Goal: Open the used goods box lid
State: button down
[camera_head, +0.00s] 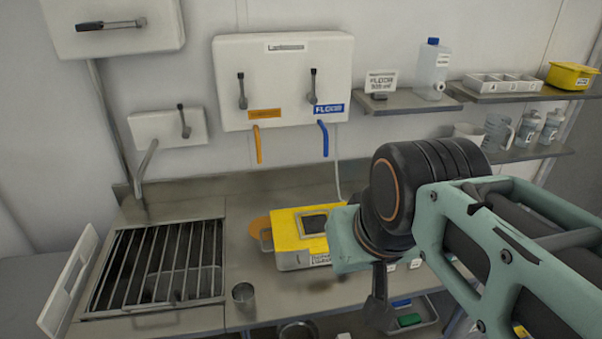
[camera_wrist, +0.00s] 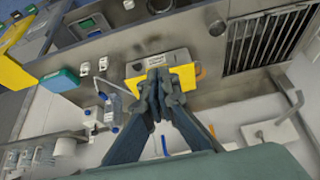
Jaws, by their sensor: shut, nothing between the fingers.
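A box with a yellow top and pale lower body (camera_head: 290,230) stands on the steel counter, left of my gripper. A dark rectangular panel is set in its top; I cannot tell whether this is the lid or an opening. The front label is too small to read. My gripper (camera_head: 380,308) points down to the right of the box in the head view, its fingers shut and empty. In the wrist view the shut fingers (camera_wrist: 157,76) cover part of the yellow box (camera_wrist: 188,73). I cannot tell whether they touch it.
A slatted grate (camera_head: 165,262) is at the left and a metal cup (camera_head: 243,296) near the front edge. A wall unit with orange and blue spouts (camera_head: 283,80) hangs above. Shelves at right hold bottles and another yellow container (camera_head: 571,76). A tray (camera_head: 418,316) sits low at front.

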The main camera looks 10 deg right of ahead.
aim_at(295, 228)
jog(key=k+j+z, duration=0.1)
jog(key=j+z, duration=0.25)
jog(key=k+j+z, duration=0.15)
jog(key=z, duration=0.15)
jog(key=k+j+z, duration=0.15)
jog(key=j+z, duration=0.2)
jog(key=l+u, duration=0.2)
jog(key=u, duration=0.2)
jog(key=i+l, duration=0.05)
